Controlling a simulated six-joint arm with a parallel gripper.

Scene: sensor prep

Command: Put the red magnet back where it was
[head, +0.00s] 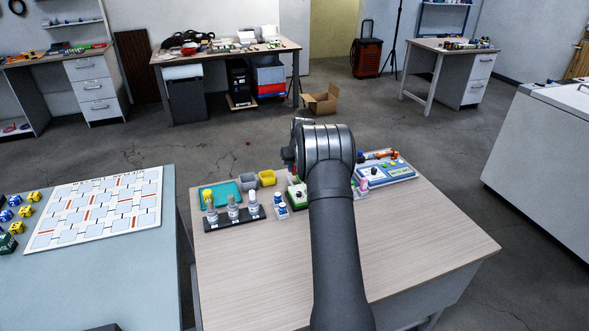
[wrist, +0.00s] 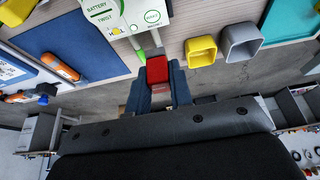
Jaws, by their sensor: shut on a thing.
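The red magnet (wrist: 157,70) is a small red block. In the wrist view it sits between the two blue-grey fingers of my gripper (wrist: 157,84), which is shut on it. I cannot tell whether the magnet touches that part.
Yellow (wrist: 201,51) and grey (wrist: 241,42) bins stand right of the magnet in the wrist view. In the head view, a black rack of bottles (head: 234,220) is on the table (head: 420,245), whose front is clear.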

